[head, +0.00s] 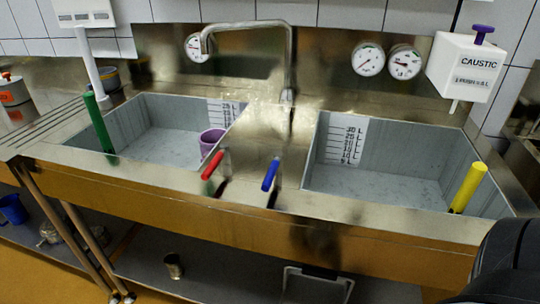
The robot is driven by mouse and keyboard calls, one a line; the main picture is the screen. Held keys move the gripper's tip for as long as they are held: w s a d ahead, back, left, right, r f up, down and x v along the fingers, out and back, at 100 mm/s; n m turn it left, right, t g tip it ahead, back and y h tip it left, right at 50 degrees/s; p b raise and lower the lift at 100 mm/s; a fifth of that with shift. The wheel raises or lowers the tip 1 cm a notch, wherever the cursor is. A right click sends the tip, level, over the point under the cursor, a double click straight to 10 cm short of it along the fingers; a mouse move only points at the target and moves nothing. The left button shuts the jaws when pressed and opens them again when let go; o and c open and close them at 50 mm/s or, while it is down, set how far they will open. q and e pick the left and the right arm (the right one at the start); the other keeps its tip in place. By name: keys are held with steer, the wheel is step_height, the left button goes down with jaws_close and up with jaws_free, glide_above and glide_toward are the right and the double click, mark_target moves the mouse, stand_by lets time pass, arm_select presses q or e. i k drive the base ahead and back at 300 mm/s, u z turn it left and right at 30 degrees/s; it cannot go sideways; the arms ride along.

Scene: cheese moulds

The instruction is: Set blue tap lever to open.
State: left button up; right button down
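The blue tap lever (271,174) stands on the steel strip between the two sink basins, near the front edge. Its blue grip tilts up and slightly to the right. I cannot tell from this view whether it is open or shut. A red tap lever (213,164) stands to its left, tilted up to the right. The steel spout (287,60) rises behind the levers and bends left over the left basin. Neither of my grippers is in view. A dark arm part of mine shows at the lower right corner.
The left basin (150,106) holds a purple cup (211,141) and a green handle (98,122) at its left edge. The right basin (400,180) has a yellow handle (467,187). A caustic dispenser (466,66) hangs at the right. The front rim by the levers is clear.

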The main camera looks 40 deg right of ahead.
mark_target(276, 166)
steer(key=z, duration=0.8)
steer(key=k, duration=0.1)
